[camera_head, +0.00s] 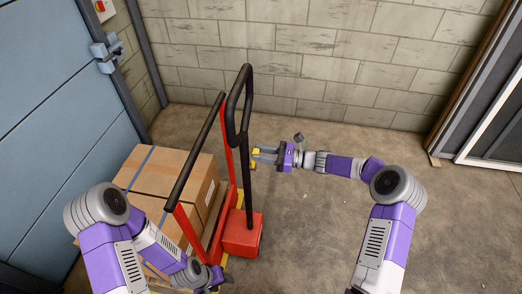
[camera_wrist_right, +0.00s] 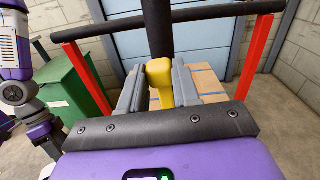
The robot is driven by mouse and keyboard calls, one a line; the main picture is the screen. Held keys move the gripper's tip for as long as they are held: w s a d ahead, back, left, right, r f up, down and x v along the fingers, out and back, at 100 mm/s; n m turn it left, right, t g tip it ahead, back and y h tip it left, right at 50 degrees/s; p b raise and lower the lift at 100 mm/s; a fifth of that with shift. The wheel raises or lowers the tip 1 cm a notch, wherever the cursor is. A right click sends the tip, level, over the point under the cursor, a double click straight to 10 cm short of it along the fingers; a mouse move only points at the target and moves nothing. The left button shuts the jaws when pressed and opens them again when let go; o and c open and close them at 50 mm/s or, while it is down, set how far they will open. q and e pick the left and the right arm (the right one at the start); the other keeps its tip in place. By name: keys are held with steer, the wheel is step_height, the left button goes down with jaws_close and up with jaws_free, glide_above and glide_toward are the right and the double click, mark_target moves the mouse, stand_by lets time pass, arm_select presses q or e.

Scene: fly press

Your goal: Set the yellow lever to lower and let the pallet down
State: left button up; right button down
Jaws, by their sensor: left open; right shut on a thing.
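The yellow lever (camera_head: 254,153) sits on the black upright handle (camera_head: 236,115) of the red pallet truck (camera_head: 242,235). My right gripper (camera_head: 264,156) reaches it from the right and is shut on it. In the right wrist view the yellow lever (camera_wrist_right: 160,82) stands between the two grey fingers (camera_wrist_right: 158,90), with the black shaft behind it. My left gripper (camera_head: 222,282) is open, low in the head view beside the truck's base, with nothing seen in it. Brown cartons (camera_head: 165,172) form the load behind the truck's red frame. The pallet under them is mostly hidden.
A black rail (camera_head: 195,150) on red posts stands between the handle and the cartons. A blue door (camera_head: 50,120) is at the left and a block wall (camera_head: 330,50) behind. The concrete floor (camera_head: 300,230) between my arms is clear. The right wrist view shows a green bin (camera_wrist_right: 78,88).

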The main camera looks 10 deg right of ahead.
steer(key=shift+w+d+f+m+p, duration=0.1)
steer(key=shift+w+d+m+p, duration=0.1)
steer(key=shift+w+m+p, duration=0.5)
steer(key=shift+s, duration=0.15)
steer(key=c, duration=0.8)
jaws_free()
steer(key=v, duration=0.7)
steer(key=shift+d+p, duration=0.25)
steer(key=shift+p, duration=0.1)
steer(key=shift+c, duration=0.3)
